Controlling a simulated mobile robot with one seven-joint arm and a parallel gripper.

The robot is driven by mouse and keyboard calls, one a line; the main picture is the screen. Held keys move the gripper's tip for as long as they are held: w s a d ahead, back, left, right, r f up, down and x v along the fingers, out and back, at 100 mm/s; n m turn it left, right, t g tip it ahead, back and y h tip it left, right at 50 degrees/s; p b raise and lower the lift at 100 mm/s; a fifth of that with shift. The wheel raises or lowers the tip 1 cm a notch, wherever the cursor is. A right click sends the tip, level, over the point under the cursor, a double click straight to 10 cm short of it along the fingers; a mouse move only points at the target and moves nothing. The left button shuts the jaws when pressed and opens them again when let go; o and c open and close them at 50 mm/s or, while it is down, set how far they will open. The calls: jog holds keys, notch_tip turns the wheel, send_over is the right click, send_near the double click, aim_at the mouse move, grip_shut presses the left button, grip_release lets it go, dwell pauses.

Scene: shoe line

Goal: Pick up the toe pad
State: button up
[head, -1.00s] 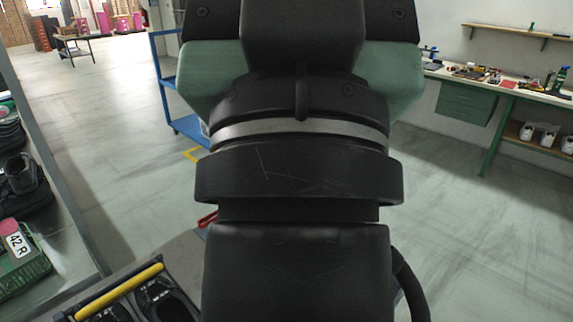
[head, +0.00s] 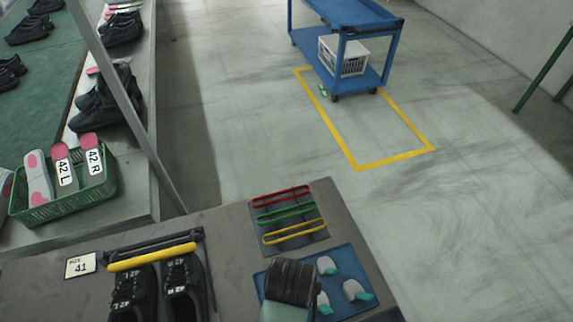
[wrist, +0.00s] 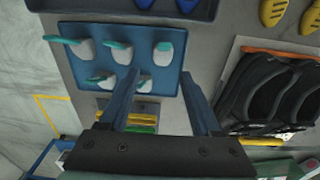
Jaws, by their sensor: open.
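Several pale grey pads with teal tabs, which look like the toe pads (head: 355,290), lie on a blue mat (head: 340,257) on the grey worktop. In the wrist view, the toe pads (wrist: 119,51) lie spread over the blue mat (wrist: 66,28). My gripper (wrist: 160,78) is open and empty, its two blue fingers reaching over the near part of the mat. One toe pad shows between the fingers and another is partly behind the left finger. I cannot tell the height of the fingertips above them. In the head view my arm covers part of the mat, and the fingers are hidden.
Red, green and yellow bands (head: 290,214) lie on a dark mat beside the blue mat. Black shoes (head: 183,287) stand left, by a yellow bar (head: 152,257) and size card (head: 80,265). A green basket (head: 62,199) stands further left. A blue cart (head: 345,52) stands on the floor beyond.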

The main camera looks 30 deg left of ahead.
jog(key=s+f, duration=0.2)
jog(key=shift+d+f+g, duration=0.2)
jog(key=shift+f+g, duration=0.1)
jog(key=shift+g, duration=0.1)
jog(key=f, duration=0.5)
jog(key=shift+w+f, duration=0.15)
jog(key=shift+w, duration=0.1)
jog(key=shift+w+d+f, duration=0.1)
jog(key=shift+f, duration=1.3)
jog(key=shift+w+d+f, duration=0.1)
jog(key=shift+f, duration=1.25)
grip_shut()
